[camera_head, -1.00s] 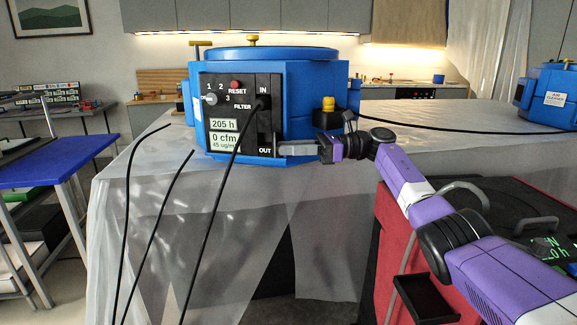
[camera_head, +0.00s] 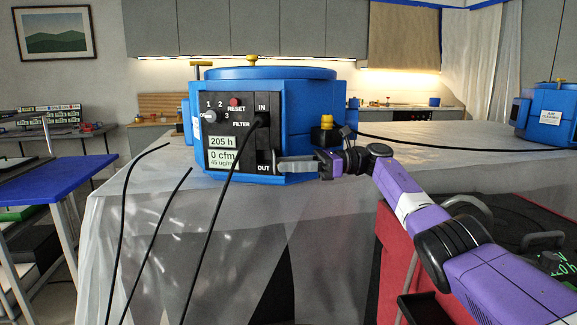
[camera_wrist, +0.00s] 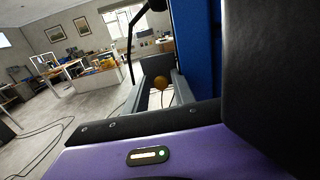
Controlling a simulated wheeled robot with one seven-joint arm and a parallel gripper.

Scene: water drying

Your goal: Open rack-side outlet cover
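A blue machine (camera_head: 300,115) stands on the sheet-covered table, with a black front panel marked IN, OUT and FILTER. A dark outlet area (camera_head: 264,156) lies just above the OUT label; I cannot make out whether its cover is shut. My gripper (camera_head: 285,165) is at the panel's lower right edge, its grey fingers pointing left beside OUT. Contact is unclear. In the wrist view my gripper (camera_wrist: 161,98) shows a gap between its fingers, with a round brown thing (camera_wrist: 161,83) visible through it. The machine's blue side (camera_wrist: 197,45) is close on the right.
Black cables (camera_head: 215,215) hang in front of the table, one from the IN port. A yellow-topped fitting (camera_head: 326,122) sits on the machine's right side. Another blue machine (camera_head: 548,115) stands at far right. A blue table (camera_head: 45,180) is at left.

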